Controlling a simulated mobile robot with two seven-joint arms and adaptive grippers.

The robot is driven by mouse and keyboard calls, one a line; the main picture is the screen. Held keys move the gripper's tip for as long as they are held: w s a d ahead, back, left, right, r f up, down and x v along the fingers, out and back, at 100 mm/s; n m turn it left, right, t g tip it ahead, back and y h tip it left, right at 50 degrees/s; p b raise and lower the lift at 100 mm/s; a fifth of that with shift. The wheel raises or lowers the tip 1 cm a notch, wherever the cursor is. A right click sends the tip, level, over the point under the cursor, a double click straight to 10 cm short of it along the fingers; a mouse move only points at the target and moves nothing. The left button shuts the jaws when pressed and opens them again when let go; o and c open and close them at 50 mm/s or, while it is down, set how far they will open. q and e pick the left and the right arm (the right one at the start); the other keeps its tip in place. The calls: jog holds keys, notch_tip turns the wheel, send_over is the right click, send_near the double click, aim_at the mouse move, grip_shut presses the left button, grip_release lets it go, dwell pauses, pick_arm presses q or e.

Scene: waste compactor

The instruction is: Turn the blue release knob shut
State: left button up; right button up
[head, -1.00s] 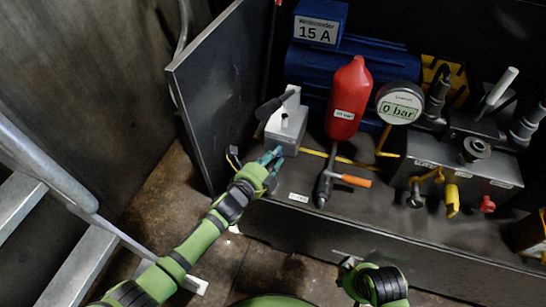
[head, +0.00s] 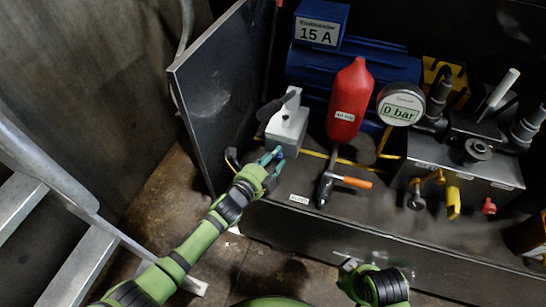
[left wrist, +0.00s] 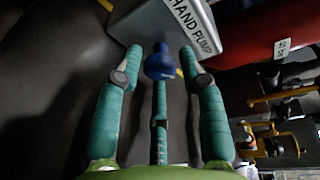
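The blue release knob (left wrist: 160,62) sticks out of the front of the grey hand pump (left wrist: 150,20), whose label shows in the left wrist view. My left gripper (left wrist: 160,56) is open, with its fingertips spread around the knob. Gaps show between the knob and the two outer fingers; the middle finger lies in line with the knob, and I cannot tell whether it touches. In the head view, my left gripper (head: 271,163) is at the front of the hand pump (head: 287,130) and hides most of the knob. My right gripper is not in view, only part of that arm.
A red cylinder (head: 350,100) stands right of the pump, with a gauge (head: 399,104) reading 0 bar beyond it. An orange-handled valve (head: 352,181) lies in front. A dark panel (head: 215,100) stands close on the left. The shelf's front edge is below the gripper.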

pick_arm(q)
notch_tip(320, 180, up, 10)
dwell(0.5)
